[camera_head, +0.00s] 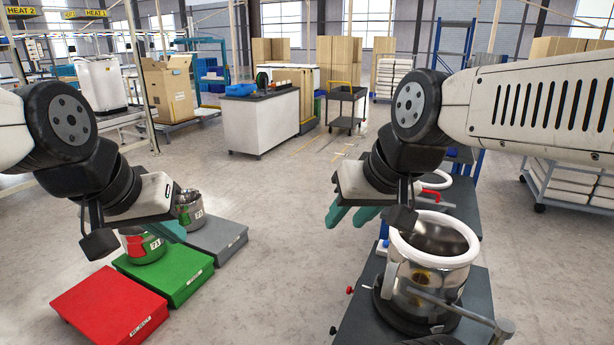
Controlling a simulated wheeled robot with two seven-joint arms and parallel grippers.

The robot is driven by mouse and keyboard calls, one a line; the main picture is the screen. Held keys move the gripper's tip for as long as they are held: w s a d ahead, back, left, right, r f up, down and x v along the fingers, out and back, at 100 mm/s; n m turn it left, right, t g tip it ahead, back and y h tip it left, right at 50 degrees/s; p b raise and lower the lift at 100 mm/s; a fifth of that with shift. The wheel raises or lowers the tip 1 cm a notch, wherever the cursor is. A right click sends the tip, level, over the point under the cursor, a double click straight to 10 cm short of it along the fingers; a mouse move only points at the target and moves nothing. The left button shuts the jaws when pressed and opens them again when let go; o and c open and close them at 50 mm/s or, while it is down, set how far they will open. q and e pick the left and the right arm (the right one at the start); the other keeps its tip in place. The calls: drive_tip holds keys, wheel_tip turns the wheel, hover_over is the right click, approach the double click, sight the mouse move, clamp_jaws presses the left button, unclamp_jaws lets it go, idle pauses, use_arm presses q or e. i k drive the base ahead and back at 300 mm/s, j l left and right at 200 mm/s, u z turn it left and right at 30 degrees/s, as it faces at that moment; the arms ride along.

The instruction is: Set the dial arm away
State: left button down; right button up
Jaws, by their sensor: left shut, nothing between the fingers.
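A steel pot (437,262) with a white ring on its rim stands upright in a dark fixture at the lower right. A grey metal arm (455,307) runs low across the pot's front and ends in a rounded tip at the right; I cannot tell for sure that it is the dial arm. My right gripper (352,216) has its teal fingers apart, left of the pot's rim, with nothing seen between them. My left gripper (170,231) is shut and empty, above the colored platforms at the left, partly hiding the pots there.
A red platform (90,312), a green platform (190,279) and a grey platform (228,236) lie on the left. One pot (144,248) stands on green, another (190,208) on grey. A red-handled fixture (435,184) is behind the steel pot. The middle floor is clear.

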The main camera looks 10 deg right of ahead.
sight(504, 329)
drive_tip(key=z, duration=1.7)
drive_tip(key=i+l, duration=0.3)
drive_tip(key=l, duration=0.2)
